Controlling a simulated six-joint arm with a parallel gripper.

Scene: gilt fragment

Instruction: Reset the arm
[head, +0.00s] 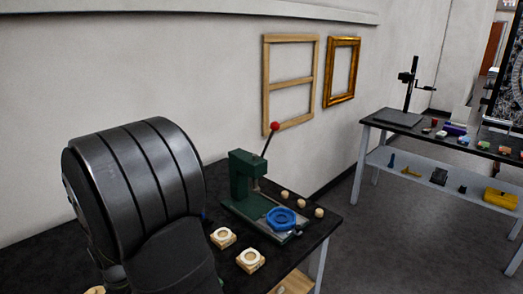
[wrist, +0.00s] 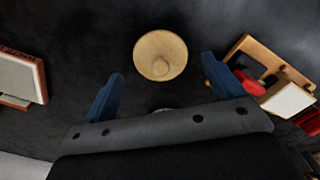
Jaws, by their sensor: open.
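My gripper (wrist: 163,70) shows in the wrist view, with its two blue fingers spread wide apart. In the head view my own black arm link fills the left side, and my gripper is hidden there.
A green press (head: 248,185) with a red-knobbed lever and a blue round part (head: 281,218) stands on the black bench. Wooden blocks with white rings (head: 223,237) sit near it. In the wrist view, a wooden holder (wrist: 262,65) with red items lies right, a pale block (wrist: 22,78) left.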

